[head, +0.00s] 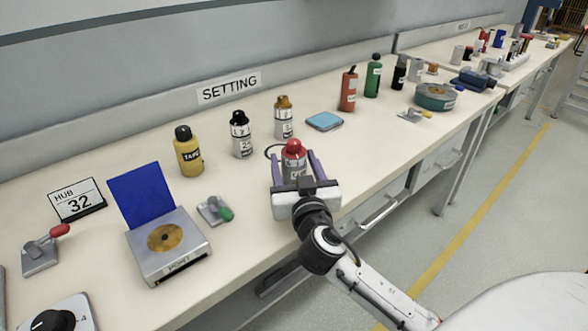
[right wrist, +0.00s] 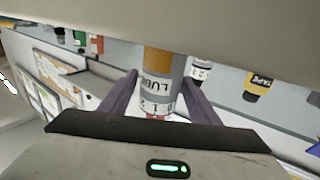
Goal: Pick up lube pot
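The lube pot (head: 293,162) stands upright on the bench, with a red cap and a pale labelled body. My right gripper (head: 296,166) reaches in from the front with its purple fingers spread on either side of the pot. The fingers look apart from it. In the right wrist view, which looks upside down, the pot (right wrist: 157,88) with "LUB" on its label shows between the two fingers (right wrist: 158,98), and its body has an orange band. The gripper hides the pot's lower part in the head view. My left gripper is not in view.
Behind stand a gold-capped pot (head: 284,118), a black-capped pot (head: 242,136) and a yellow TAPE bottle (head: 188,153). A blue pad (head: 324,121) lies to the right. A green-handled clamp (head: 215,211) and a blue-lidded box (head: 167,240) are left. The bench's front edge is close.

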